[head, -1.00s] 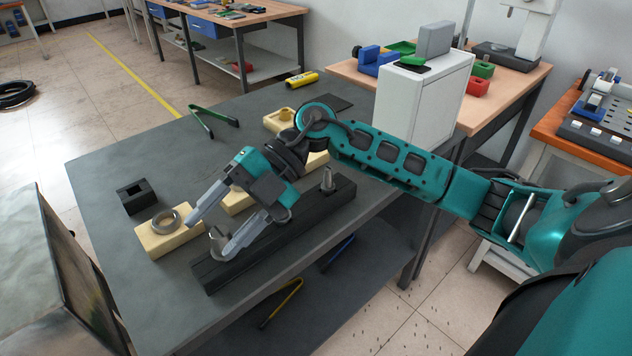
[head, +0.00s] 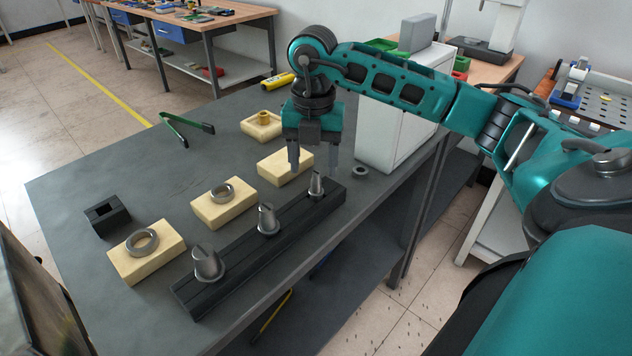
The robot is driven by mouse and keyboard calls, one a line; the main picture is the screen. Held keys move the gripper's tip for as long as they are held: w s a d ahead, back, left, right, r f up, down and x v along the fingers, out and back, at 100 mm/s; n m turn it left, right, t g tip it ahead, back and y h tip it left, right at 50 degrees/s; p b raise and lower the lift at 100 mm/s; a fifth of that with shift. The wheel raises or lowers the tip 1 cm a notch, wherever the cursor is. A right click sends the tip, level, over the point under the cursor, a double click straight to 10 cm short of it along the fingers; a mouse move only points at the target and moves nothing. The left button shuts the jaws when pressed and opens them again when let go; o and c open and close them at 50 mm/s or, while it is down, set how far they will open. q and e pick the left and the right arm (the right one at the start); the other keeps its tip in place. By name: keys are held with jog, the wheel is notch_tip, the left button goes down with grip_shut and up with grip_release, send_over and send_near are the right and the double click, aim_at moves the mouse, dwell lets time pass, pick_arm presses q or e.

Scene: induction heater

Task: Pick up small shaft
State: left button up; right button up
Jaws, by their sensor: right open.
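Three grey metal shafts stand upright in a black rail (head: 250,252) on the dark table. The small shaft (head: 316,186) is at the rail's far right end. A middle-sized shaft (head: 267,219) stands near the middle, and the largest shaft (head: 207,263) at the near left end. My right gripper (head: 313,168) points down at the small shaft, with its two fingers apart. The fingertips are close to the shaft's upper part. I cannot tell whether they touch it. My left gripper is not in view.
Wooden blocks hold rings, a large one (head: 145,243) and a medium one (head: 222,192). Another block (head: 285,167) stands behind the gripper. A small ring (head: 360,172) lies beside the white machine (head: 392,125). Green tongs (head: 187,128) lie farther back on clear table.

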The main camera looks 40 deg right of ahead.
aim_at(316, 172)
jog(key=shift+s+d+f, duration=0.1)
jog(key=shift+f, duration=1.3)
jog(key=shift+s+d+f, duration=0.1)
jog(key=shift+f, duration=1.25)
jog(key=shift+c, duration=0.2)
jog(key=shift+w, duration=0.1)
grip_shut()
